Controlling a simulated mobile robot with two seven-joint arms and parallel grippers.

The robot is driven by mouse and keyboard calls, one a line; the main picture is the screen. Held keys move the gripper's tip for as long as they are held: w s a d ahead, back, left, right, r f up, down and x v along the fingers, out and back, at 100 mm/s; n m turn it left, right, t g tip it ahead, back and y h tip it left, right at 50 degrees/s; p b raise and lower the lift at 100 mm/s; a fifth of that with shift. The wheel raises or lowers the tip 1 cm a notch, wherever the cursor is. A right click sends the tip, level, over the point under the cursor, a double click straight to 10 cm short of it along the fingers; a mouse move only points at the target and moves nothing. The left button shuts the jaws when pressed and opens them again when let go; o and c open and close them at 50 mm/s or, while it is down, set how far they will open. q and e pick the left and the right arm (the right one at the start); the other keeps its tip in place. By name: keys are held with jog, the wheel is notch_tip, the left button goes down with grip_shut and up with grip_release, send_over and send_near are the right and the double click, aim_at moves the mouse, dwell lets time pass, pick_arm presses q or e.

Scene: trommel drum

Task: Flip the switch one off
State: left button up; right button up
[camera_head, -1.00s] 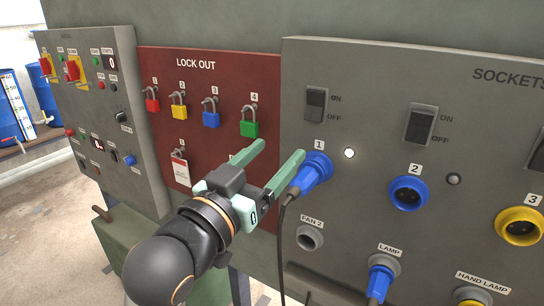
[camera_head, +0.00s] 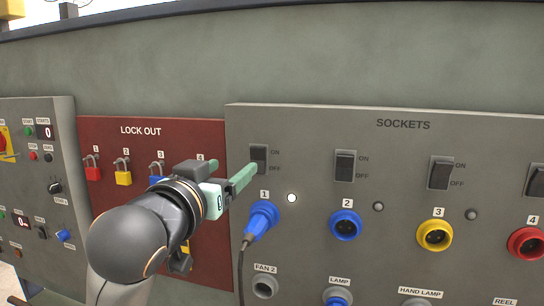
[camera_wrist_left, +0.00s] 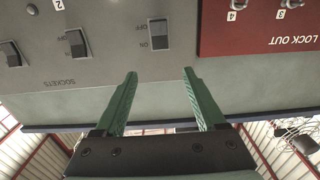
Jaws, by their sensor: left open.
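Switch one (camera_head: 258,153) is a black rocker on the grey sockets panel, above socket 1, with ON marked above OFF. My left gripper (camera_head: 236,166) is open and empty, just left of and below the switch in the head view; one green finger overlaps the switch's lower edge there. In the left wrist view, which is upside down, switch one (camera_wrist_left: 160,33) lies ahead of the gap between the open fingers (camera_wrist_left: 159,73), apart from them. A small lamp (camera_head: 292,198) beside socket 1 glows white. My right gripper is not in view.
A blue plug (camera_head: 261,221) with a black cable sits in socket 1, below the gripper. Switch two (camera_head: 345,165) and switch three (camera_head: 440,172) stand to the right. The red lock-out board (camera_head: 100,210) with coloured padlocks is on the left, partly behind my arm.

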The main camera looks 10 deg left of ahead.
aim_at(257, 148)
pick_arm(q)
jog(key=w+p, duration=0.1)
jog(key=w, duration=0.5)
jog(key=w+p, duration=0.1)
jog(key=w, duration=0.5)
jog(key=shift+w+d+r, duration=0.1)
jog(key=shift+w+d, duration=0.1)
jog(key=shift+w, duration=0.15)
jog(key=shift+c, duration=0.3)
grip_shut()
